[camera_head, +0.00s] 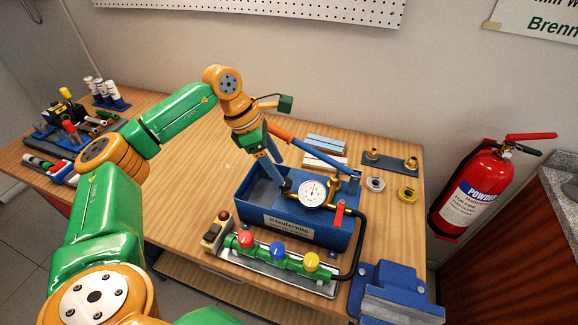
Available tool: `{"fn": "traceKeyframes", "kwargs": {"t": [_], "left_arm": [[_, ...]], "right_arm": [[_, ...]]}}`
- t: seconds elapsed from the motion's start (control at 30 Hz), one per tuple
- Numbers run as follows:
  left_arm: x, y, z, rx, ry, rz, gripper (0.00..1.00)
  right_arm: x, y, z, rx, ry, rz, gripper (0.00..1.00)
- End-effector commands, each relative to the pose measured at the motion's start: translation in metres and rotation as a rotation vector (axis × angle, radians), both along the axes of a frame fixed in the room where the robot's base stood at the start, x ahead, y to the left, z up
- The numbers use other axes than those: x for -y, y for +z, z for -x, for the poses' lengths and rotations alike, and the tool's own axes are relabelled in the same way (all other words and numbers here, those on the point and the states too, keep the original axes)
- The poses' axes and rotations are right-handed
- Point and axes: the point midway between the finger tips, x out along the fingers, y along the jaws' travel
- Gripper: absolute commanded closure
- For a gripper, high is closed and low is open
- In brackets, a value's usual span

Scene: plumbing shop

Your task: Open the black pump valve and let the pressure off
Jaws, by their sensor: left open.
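The blue test pump (293,228) stands on the wooden bench, an open tank with a label on its front. A round white pressure gauge (313,193) sits on it; its reading is too small to tell. The pump's orange-handled lever (293,137) slopes up behind the gauge. A small dark part, seemingly the black pump valve (287,186), shows just left of the gauge. My left gripper (277,176) is open and points down over the tank at this dark part. Whether it touches it I cannot tell. My right gripper is not in view.
A red-handled valve (339,212) and black hose lead from the pump to a manifold (281,264) with red, blue and yellow knobs. A blue vise (390,291) is at the front right. Fittings (391,161) lie behind. A fire extinguisher (474,190) hangs right. The bench's middle left is clear.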

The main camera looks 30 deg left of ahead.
Motion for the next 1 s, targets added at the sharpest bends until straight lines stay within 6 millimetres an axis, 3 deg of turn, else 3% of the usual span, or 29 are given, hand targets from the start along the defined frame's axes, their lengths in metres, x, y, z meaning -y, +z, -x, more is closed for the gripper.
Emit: {"fn": "traceKeyframes", "kwargs": {"t": [0.2, 0.47, 0.53, 0.73, 0.77, 1.0], "left_arm": [[0.012, -0.031, -0.007, -0.004, -0.002, 0.001, 0.31], [0.013, -0.038, -0.009, 0.001, 0.000, 0.002, 0.31], [0.013, -0.038, -0.009, 0.001, 0.000, 0.002, 0.42], [0.013, -0.038, -0.009, 0.001, 0.000, 0.002, 0.96], [0.013, -0.038, -0.009, 0.001, 0.000, 0.002, 1.00], [0.013, -0.038, -0.009, 0.002, 0.009, 0.001, 1.00]], "right_arm": [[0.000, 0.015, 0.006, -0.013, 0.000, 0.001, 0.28], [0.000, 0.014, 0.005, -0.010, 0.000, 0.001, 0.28], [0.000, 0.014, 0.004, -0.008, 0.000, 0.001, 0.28], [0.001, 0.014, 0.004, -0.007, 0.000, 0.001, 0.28], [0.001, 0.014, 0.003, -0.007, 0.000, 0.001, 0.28], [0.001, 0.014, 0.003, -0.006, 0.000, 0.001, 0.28]]}}
